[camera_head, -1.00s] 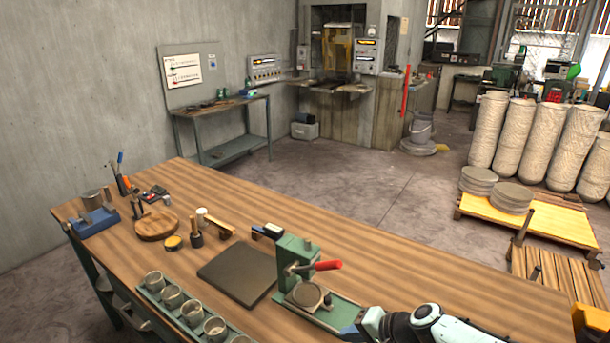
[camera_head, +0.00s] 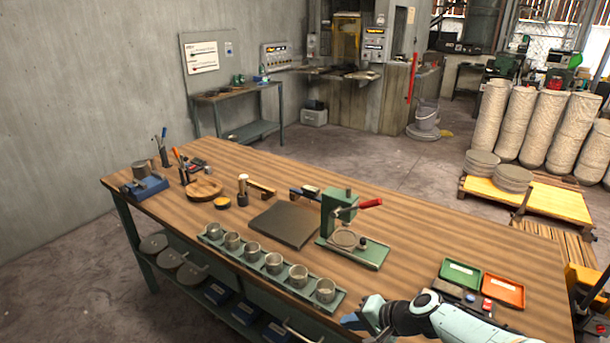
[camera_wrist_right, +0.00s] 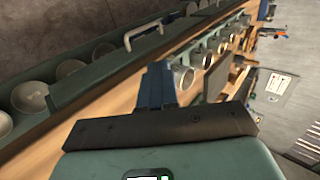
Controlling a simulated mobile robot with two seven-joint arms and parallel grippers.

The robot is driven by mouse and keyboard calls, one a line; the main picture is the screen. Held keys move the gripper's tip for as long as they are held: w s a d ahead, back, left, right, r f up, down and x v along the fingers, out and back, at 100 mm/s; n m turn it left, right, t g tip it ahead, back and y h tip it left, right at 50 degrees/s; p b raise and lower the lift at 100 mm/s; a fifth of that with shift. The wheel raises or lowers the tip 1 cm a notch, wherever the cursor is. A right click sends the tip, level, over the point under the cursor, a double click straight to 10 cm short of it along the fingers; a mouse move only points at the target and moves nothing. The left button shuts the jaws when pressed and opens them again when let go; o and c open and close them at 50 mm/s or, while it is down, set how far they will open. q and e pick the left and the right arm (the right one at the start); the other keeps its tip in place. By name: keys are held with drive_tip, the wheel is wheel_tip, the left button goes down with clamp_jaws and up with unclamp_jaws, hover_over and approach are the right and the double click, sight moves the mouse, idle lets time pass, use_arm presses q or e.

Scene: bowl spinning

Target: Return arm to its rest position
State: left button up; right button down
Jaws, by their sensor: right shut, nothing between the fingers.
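My right gripper (camera_head: 358,317) shows at the bottom of the head view, at the table's front edge, with my white arm coming in from the lower right. Its blue fingers (camera_wrist_right: 155,86) are together and empty in the right wrist view. The green press with a red handle (camera_head: 345,228) stands on the wooden table (camera_head: 430,225) beyond the gripper, apart from it. A green tray (camera_head: 210,238) with several grey cups lies along the front edge, left of the gripper. My left gripper is out of view.
A dark square board (camera_head: 284,224) lies left of the press. A green tray (camera_head: 460,273) and an orange tray (camera_head: 503,291) lie at the right. Bowls (camera_wrist_right: 31,96) sit on a shelf below the tabletop. The table's back right is clear.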

drive_tip(key=s+d+f+g+h, duration=0.2)
drive_tip(key=s+f, duration=0.3)
drive_tip(key=f, duration=0.7)
drive_tip(key=s+d+f+g+h, duration=0.15)
drive_tip(key=s+f, duration=0.25)
drive_tip(key=f, duration=0.8)
drive_tip(key=s+a+f+n+g, duration=0.1)
drive_tip(key=s+f, duration=0.5)
drive_tip(key=s, duration=0.5)
drive_tip(key=s+f+n+g, duration=0.1)
drive_tip(key=s+f, duration=0.5)
drive_tip(key=s, duration=0.6)
drive_tip(key=shift+s+a+f+n, duration=0.15)
drive_tip(key=shift+s+a+n, duration=0.05)
drive_tip(key=shift+a+n, duration=0.2)
drive_tip(key=shift+g+h, duration=0.25)
